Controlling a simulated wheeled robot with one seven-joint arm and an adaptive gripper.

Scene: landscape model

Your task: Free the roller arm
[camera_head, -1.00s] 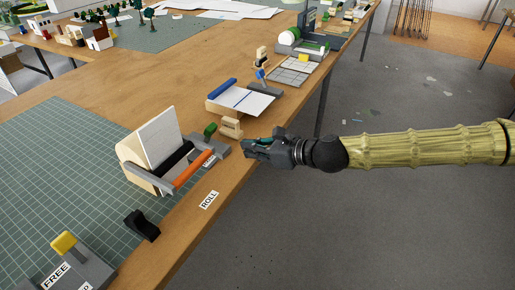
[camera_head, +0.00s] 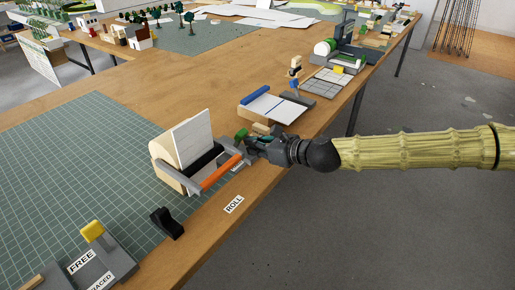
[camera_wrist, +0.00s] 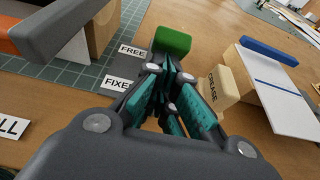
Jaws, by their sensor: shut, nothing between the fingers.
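The roller device stands at the table edge in the head view, with an orange roller (camera_head: 221,172) on a grey arm (camera_head: 232,158) in front of a pale sheet (camera_head: 193,137). Beside it is a green knob (camera_head: 241,134), which also shows in the wrist view (camera_wrist: 173,40). A dark plate there has the labels FREE (camera_wrist: 132,50) and FIXED (camera_wrist: 117,83). My gripper (camera_head: 256,146) is shut and empty. In the wrist view its fingertips (camera_wrist: 164,66) are just short of the green knob; I cannot tell whether they touch it.
A cream block marked CREASE (camera_wrist: 213,88) is close to the right of my fingers. A blue-edged board (camera_head: 274,108) stands behind it. A yellow-knobbed lever (camera_head: 93,231) and a black piece (camera_head: 167,223) are at the lower left. The ROLL label (camera_head: 234,204) lies on bare table.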

